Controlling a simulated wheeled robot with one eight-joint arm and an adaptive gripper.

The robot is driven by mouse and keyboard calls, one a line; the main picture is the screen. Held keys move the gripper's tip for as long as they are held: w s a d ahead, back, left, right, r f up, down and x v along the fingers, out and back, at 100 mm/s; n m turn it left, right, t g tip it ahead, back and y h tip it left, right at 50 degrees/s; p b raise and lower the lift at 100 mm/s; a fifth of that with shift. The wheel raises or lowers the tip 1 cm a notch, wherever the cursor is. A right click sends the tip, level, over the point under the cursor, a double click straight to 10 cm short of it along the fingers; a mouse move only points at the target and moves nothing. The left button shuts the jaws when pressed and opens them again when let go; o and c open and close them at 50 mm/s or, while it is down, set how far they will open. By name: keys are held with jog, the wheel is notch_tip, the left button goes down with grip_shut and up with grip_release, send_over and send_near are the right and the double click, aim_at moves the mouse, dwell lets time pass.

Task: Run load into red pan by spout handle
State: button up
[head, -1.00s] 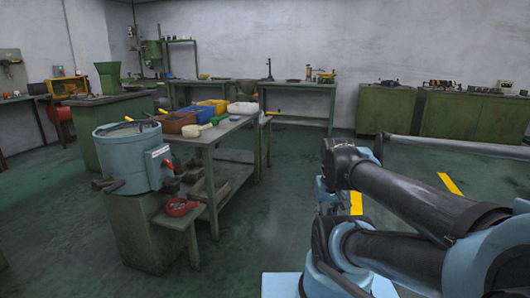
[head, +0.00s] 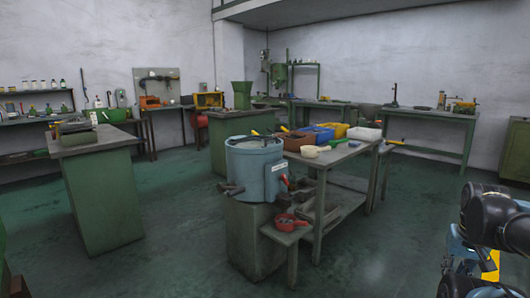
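A light blue drum machine (head: 245,172) stands on a green pedestal (head: 252,240) near the middle of the head view. A dark spout-like stub (head: 229,189) sticks out low on its left front. A small red handle-like part (head: 285,180) shows at its right side; I cannot tell what it is fixed to. The red pan (head: 283,223) sits on a low green stand just right of the pedestal, below the drum. What it holds is too small to tell. Part of my arm shows at the right edge, far from the machine.
A workbench (head: 345,153) behind the drum holds a brown bin (head: 297,141), a blue bin (head: 319,133), a yellow bin and a white tray. A green cabinet (head: 100,200) stands at left. The floor in front and between is clear.

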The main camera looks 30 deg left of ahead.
jog(key=shift+c, duration=0.3)
jog(key=shift+s+r, duration=0.2)
jog(key=shift+s, duration=0.05)
grip_shut()
jog(key=w+a+r+t+y, duration=0.1)
jog(key=w+a+r+y, duration=0.25)
jog(key=w+a, duration=1.1)
jog(key=w+a+r+t+y, duration=0.1)
jog(key=w+a+r+y, duration=0.3)
jog(key=w+a, duration=1.1)
jog(key=w+a+f+m+y, duration=0.1)
jog(key=w+a+f+y, duration=0.1)
jog(key=w+a+f, duration=0.4)
jog(key=w+a+f+m+y, duration=0.1)
jog(key=w+a+f+y, duration=0.2)
jog(key=w+a+f, duration=0.4)
jog(key=w+a+f+m+y, duration=0.2)
jog(key=w+a+f, duration=0.5)
jog(key=a, duration=1.2)
jog(key=shift+w+a+f+t, duration=0.2)
jog(key=shift+f+t, duration=0.2)
jog(key=shift+f, duration=0.4)
